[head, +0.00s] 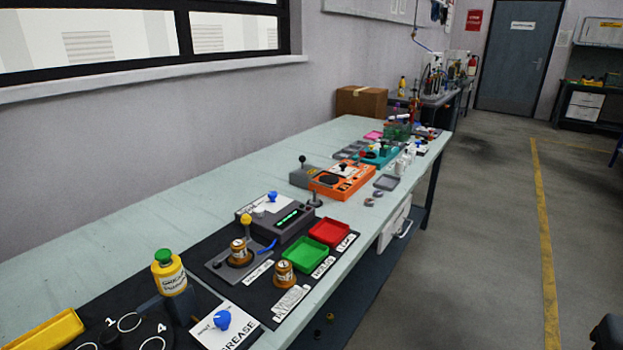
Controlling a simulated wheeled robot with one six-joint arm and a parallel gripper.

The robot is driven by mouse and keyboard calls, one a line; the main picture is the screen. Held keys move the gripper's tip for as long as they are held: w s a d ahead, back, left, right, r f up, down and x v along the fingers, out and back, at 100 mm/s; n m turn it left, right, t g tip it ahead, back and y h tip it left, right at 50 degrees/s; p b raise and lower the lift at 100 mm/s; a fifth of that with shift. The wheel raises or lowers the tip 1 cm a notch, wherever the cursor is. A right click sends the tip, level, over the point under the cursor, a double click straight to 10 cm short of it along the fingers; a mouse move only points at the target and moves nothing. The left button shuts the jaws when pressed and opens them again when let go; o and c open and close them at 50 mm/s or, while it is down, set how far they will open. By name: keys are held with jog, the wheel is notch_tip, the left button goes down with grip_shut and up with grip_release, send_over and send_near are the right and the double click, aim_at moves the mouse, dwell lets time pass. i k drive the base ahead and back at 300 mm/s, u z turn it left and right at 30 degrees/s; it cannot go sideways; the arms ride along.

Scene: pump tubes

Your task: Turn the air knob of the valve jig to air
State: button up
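A dark grey unit (292,220) with a lit green display stands on a black mat in the middle of the bench. A blue knob (271,196) sits on the white panel at its back left. A second blue knob (221,319) sits on a white plate marked GREASE, nearer to me. I cannot tell for sure which unit is the valve jig. The knobs' pointing and their small labels are too small to read. My gripper is not in view.
A yellow-knobbed lever (246,220), two amber-and-white canisters, a green tray (305,252) and a red tray (329,232) share the mat. A yellow green-capped bottle (169,272) stands nearer. An orange unit (342,180) is farther along. The floor (480,270) right of the bench is clear.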

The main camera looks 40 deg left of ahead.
aim_at(271, 196)
jog(key=u, duration=0.05)
jog(key=i, duration=0.75)
jog(key=u, duration=1.05)
jog(key=i, duration=0.7)
jog(key=u, duration=0.75)
